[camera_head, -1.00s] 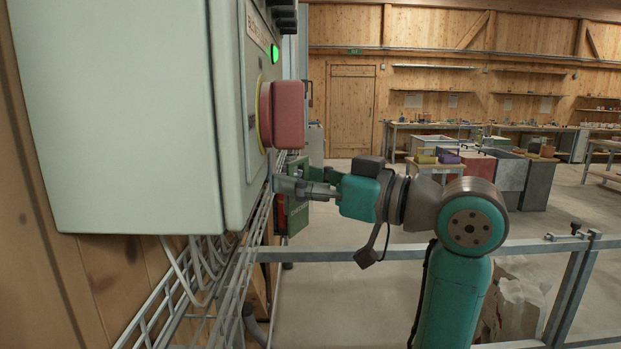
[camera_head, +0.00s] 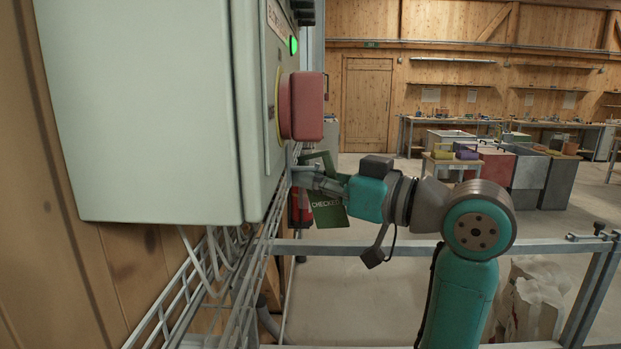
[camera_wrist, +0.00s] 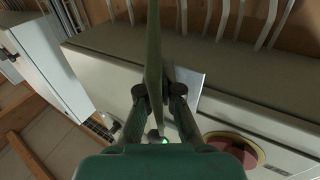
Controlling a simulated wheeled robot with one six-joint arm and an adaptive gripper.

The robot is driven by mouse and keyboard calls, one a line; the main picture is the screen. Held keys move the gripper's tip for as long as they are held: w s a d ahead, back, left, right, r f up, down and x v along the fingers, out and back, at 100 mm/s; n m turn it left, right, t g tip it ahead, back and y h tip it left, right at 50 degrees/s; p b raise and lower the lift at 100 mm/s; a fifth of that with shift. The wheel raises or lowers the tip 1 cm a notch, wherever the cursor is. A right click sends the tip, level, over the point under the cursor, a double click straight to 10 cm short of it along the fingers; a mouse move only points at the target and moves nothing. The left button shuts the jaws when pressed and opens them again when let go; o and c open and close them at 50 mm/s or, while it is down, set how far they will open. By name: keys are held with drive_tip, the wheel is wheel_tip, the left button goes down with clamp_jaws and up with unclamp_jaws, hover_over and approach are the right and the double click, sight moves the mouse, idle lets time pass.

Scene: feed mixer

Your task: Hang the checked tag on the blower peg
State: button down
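The green checked tag (camera_head: 328,213) hangs tilted below my gripper (camera_head: 318,182), with part of its lettering facing the head camera. In the wrist view the tag (camera_wrist: 153,45) is seen nearly edge-on between the two fingertips of my gripper (camera_wrist: 158,95), which are closed on it. The grey blower cabinet (camera_head: 140,110) stands at the left, with a red knob (camera_head: 306,106) on a yellow ring on its front. My gripper is just below this knob, close to the cabinet's lower front edge. I cannot make out the peg clearly; the gripper and tag may cover it.
A green lamp (camera_head: 294,45) glows above the knob. A wire cable tray (camera_head: 235,290) runs beneath the cabinet, and a metal rail (camera_head: 400,248) crosses below my arm. A pale panel (camera_wrist: 187,85) lies just right of the fingers.

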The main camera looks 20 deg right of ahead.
drive_tip(key=c, duration=1.2)
unclamp_jaws()
drive_tip(key=shift+s+a+r, duration=0.2)
drive_tip(key=shift+a, duration=0.2)
drive_tip(key=shift+c, duration=0.2)
drive_tip(key=shift+s+d, duration=0.1)
